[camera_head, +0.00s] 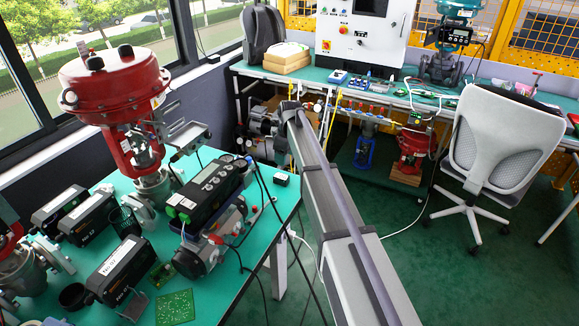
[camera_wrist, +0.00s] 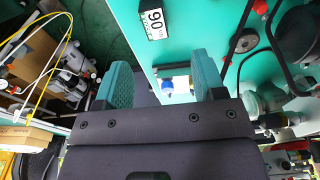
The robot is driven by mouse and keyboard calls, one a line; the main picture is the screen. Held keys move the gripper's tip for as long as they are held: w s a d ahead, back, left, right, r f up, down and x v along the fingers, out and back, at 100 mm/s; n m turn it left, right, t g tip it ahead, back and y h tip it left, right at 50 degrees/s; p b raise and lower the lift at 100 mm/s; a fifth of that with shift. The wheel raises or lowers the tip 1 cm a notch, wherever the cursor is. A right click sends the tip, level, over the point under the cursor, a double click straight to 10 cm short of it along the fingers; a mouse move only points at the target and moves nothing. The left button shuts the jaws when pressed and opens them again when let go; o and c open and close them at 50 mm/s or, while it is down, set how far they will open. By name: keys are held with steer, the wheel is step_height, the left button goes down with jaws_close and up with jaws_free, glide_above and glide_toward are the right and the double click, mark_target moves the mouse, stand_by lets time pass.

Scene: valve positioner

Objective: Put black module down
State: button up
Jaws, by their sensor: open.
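A small black module (camera_head: 281,178) sits near the right edge of the teal table in the head view. In the wrist view, a black block with a white label reading "06" upside down (camera_wrist: 154,21) rests on a teal surface; it looks like the same module. My gripper (camera_wrist: 162,77) is open, its two teal fingers wide apart with nothing held between them. The block lies beyond the fingertips, apart from them. In the head view I cannot make out my gripper's fingers; my arm crosses the middle.
The teal table (camera_head: 232,277) also holds a large black positioner (camera_head: 208,190), several labelled black boxes, a red valve actuator (camera_head: 115,85) and a green circuit board (camera_head: 175,307). A black cable runs over its right edge. A white chair (camera_head: 505,135) stands at right on open green floor.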

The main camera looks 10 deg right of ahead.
steer(key=s+a+m+h, duration=0.1)
steer(key=s+m, duration=0.8)
steer(key=s, duration=2.7)
steer(key=shift+s+m+g, duration=0.25)
steer(key=shift+m+g, duration=0.15)
